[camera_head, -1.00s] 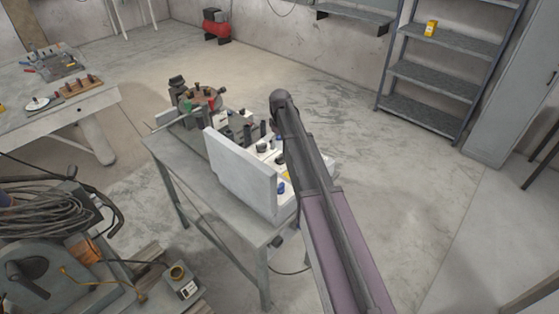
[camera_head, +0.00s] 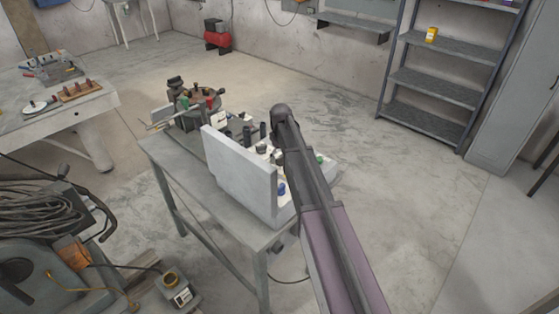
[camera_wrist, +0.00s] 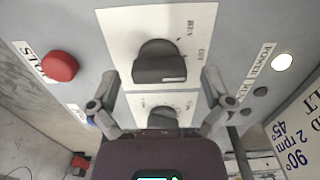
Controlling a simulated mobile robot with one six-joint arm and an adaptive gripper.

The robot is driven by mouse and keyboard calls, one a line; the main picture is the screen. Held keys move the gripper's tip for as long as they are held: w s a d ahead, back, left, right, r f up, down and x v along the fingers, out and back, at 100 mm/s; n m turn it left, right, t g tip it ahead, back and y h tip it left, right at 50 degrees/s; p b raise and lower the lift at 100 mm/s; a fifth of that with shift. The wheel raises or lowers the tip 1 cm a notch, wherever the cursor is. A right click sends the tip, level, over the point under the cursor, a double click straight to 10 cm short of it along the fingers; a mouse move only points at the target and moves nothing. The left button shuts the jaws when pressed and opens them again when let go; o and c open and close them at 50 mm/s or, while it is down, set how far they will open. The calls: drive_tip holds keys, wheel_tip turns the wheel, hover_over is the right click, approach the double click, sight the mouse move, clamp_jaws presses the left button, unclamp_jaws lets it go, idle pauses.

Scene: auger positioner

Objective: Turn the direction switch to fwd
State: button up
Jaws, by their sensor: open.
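A black rotary knob (camera_wrist: 160,62) sits on a white label plate (camera_wrist: 118,22) in the upper middle of the wrist view. Small labels stand at its upper right; one looks like REV, so I take it as the direction switch. Its pointer setting is not clear. My gripper (camera_wrist: 162,93) is open, with one finger on each side just below this knob in the picture, and nothing between the fingers is held. A second dark knob (camera_wrist: 162,114) on the plate is partly hidden by the gripper. In the head view my arm hides the gripper.
A red STOP button (camera_wrist: 60,66) lies left of the knob. A lit white lamp (camera_wrist: 282,61) by the POWER label lies right. The white-grey panel (camera_head: 240,172) stands on a grey bench (camera_head: 190,165) with other devices. Open floor lies to the right.

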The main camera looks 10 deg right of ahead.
drive_tip(key=shift+f, duration=0.1)
idle(0.3)
drive_tip(key=c, duration=1.1)
drive_tip(key=shift+a, duration=0.25)
drive_tip(key=shift+d, duration=0.15)
drive_tip(key=shift+m, duration=0.3)
drive_tip(key=m, duration=0.3)
drive_tip(key=shift+s, duration=0.1)
drive_tip(key=m, duration=0.5)
drive_tip(key=shift+d+m, duration=0.1)
drive_tip(key=shift+m, duration=0.2)
